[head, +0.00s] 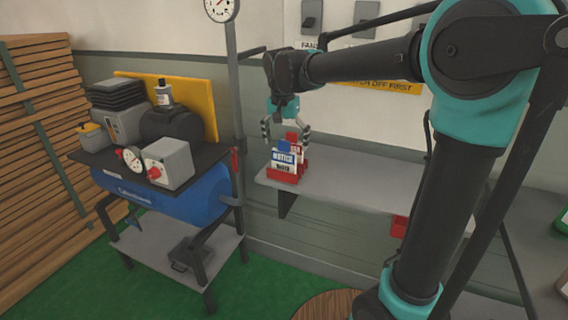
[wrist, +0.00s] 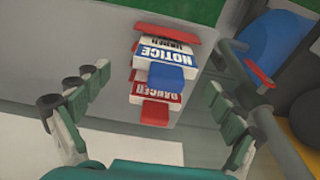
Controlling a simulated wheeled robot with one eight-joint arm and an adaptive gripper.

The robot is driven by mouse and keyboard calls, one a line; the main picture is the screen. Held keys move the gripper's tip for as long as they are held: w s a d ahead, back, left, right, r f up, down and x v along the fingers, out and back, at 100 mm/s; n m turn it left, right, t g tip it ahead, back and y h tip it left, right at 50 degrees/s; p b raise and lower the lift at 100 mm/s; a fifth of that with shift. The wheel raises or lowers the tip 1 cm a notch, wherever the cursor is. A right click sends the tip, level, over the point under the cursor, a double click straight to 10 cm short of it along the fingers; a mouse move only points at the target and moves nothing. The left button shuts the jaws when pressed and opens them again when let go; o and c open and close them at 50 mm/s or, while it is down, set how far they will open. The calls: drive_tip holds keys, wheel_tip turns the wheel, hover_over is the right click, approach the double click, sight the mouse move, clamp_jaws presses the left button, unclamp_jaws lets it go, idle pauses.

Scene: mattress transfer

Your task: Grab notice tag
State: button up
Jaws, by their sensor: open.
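The notice tag (head: 283,159) is white with a blue "NOTICE" band and a blue top. It stands in a red holder (head: 283,178) on the grey wall shelf. In the wrist view the notice tag (wrist: 166,57) lies between the fingers' lines, beyond the fingertips. A danger tag (wrist: 156,90), white with red lettering and a red top, is close beside it. My gripper (head: 286,132) is open and empty, pointing down just above the tags. Its fingers spread on both sides of the tags in the wrist view (wrist: 150,105). No contact shows.
The grey shelf (head: 345,190) is clear to the right of the holder. A grey vertical pole (head: 235,90) with a gauge rises to the left. A blue compressor tank (head: 170,198) with machinery stands further left. Wall switches (head: 312,17) hang behind my arm.

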sight(283, 159)
drive_tip(key=shift+w+a+f, duration=0.1)
drive_tip(key=shift+w+f, duration=0.05)
drive_tip(key=shift+f, duration=1.15)
drive_tip(key=shift+w+a+f, duration=0.1)
drive_tip(key=shift+w+f, duration=0.05)
drive_tip(key=shift+f, duration=1.15)
drive_tip(key=c, duration=1.3)
